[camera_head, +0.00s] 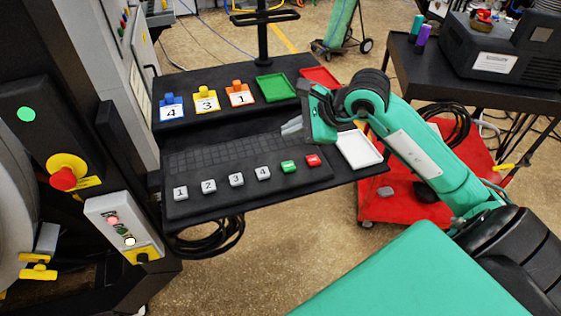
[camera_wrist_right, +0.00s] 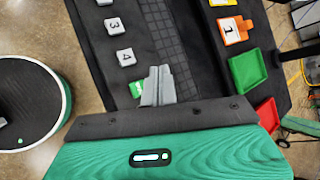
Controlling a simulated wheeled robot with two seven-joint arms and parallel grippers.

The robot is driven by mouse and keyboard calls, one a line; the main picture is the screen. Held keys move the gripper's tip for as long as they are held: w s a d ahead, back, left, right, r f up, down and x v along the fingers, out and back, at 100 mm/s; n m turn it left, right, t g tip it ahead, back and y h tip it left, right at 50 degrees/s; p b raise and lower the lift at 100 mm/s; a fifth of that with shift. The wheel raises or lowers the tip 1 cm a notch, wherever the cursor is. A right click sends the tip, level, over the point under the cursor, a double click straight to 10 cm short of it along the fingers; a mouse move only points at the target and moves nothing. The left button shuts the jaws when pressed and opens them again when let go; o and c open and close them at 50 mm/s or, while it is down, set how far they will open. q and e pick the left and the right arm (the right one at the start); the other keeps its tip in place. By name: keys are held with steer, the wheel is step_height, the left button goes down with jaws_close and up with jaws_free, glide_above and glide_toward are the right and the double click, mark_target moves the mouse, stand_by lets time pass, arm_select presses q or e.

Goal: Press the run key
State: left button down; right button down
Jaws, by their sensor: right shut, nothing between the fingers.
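A black key panel (camera_head: 240,184) on the lower shelf carries a row of grey keys marked 1 to 4, then a green key (camera_head: 289,167) and a red key (camera_head: 313,160). No run label is legible; I take the green key to be the run key. My right gripper (camera_head: 291,128) is shut and empty, above the panel and behind the green key in the head view. In the right wrist view its fingers (camera_wrist_right: 158,86) are together, beside the green key (camera_wrist_right: 136,90) and partly covering it. The red key is hidden there. My left gripper is out of view.
Numbered blue, yellow and orange blocks (camera_head: 240,95) stand on the upper shelf with a green tray (camera_head: 275,87) and a red tray (camera_head: 320,77). A white tray (camera_head: 358,150) lies right of the panel. A control box with lamps (camera_head: 120,226) stands at the left.

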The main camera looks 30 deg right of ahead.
mark_target(293, 167)
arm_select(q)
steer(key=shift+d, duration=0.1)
arm_select(e)
steer(key=shift+d, duration=0.4)
